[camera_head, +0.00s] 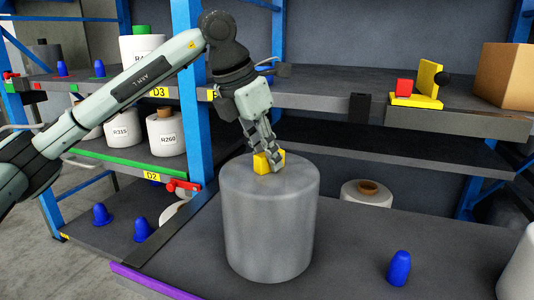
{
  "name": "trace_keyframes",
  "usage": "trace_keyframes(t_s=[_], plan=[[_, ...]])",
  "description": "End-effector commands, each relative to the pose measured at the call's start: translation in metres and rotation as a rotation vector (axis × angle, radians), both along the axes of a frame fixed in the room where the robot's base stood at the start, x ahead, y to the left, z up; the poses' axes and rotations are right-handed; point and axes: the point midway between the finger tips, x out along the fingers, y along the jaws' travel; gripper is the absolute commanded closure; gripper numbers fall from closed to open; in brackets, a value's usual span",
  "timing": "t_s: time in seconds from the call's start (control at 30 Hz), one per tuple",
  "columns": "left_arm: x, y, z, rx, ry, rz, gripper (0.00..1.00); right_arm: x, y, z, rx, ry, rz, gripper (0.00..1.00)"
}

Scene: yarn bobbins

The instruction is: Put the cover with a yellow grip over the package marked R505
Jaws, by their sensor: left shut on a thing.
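The cover (267,225) is a large grey cylinder with a small yellow grip (262,164) on its top. It is upright at the front of the dark lower shelf (350,270). I cannot tell whether its bottom rim touches the shelf. My left gripper (268,160) comes down from above and is shut on the yellow grip. The cover's wall hides whatever is inside or behind it. I can read no R505 mark on any package in view. My right gripper is not in view.
White bobbins marked R315 (122,128) and R260 (166,134) stand on the left rack. A blue cone (399,268) stands right of the cover, and an unmarked bobbin (366,193) behind it. A white object (518,268) is at the right edge. A blue post (193,110) rises left of the cover.

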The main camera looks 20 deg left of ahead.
Motion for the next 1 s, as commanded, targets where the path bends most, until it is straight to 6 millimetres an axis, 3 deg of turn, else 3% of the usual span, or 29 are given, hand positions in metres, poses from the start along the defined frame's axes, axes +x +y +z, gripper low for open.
trace_keyframes(t_s=[0.03, 0.07, 0.23, 0.63, 1.0], plan=[[0.0, 0.0, -0.002, -0.001, -0.001, 0.0, 1.0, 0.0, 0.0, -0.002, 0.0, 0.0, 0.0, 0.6], [0.0, 0.0, -0.001, -0.001, -0.001, 0.0, 0.78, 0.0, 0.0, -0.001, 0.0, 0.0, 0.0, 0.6], [0.0, 0.0, -0.001, -0.001, -0.001, 0.0, 0.57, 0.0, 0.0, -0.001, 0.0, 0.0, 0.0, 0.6], [-0.002, 0.002, 0.006, 0.0, -0.001, 0.0, 0.56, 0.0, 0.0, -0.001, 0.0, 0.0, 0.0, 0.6], [-0.026, 0.016, 0.073, -0.001, -0.004, 0.001, 0.56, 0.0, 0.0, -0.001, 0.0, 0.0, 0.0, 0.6]])
